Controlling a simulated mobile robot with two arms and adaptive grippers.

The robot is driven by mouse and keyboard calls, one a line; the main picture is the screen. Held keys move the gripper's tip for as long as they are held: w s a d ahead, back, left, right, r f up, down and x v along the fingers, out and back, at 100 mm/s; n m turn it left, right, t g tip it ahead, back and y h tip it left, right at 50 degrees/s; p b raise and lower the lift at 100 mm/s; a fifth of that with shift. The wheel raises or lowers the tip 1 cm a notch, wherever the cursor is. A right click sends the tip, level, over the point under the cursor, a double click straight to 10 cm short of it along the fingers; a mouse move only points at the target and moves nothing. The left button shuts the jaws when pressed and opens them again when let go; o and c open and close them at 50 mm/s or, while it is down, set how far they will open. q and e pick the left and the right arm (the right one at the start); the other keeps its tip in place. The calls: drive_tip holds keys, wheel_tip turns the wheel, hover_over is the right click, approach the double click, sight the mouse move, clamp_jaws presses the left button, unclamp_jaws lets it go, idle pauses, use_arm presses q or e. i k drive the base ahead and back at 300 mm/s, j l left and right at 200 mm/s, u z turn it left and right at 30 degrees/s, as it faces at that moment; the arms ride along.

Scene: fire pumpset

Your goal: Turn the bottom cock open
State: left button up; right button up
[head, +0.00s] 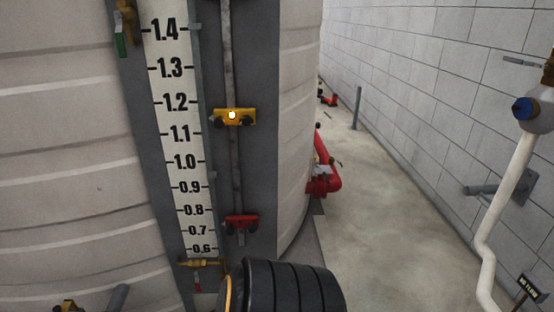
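The bottom cock (205,263) is a brass fitting at the foot of the level scale, with a small red handle (197,284) hanging down below it. The white scale board (175,130) runs up the tank with black numbers from 0.6 to 1.4. A top cock (126,20) in brass with a green handle (121,44) is at the upper left. A black ribbed part, which looks like my own arm, rises from the bottom edge just right of the bottom cock. No gripper fingers show.
A yellow sensor (234,116) and a red sensor (240,222) sit on the vertical tube right of the scale. Red piping (325,172) stands behind the tank. A white pipe (508,190) runs along the right. Clear floor (385,220) lies between tank and block wall.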

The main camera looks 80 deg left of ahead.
sight(199, 287)
drive_tip(key=u, duration=1.8)
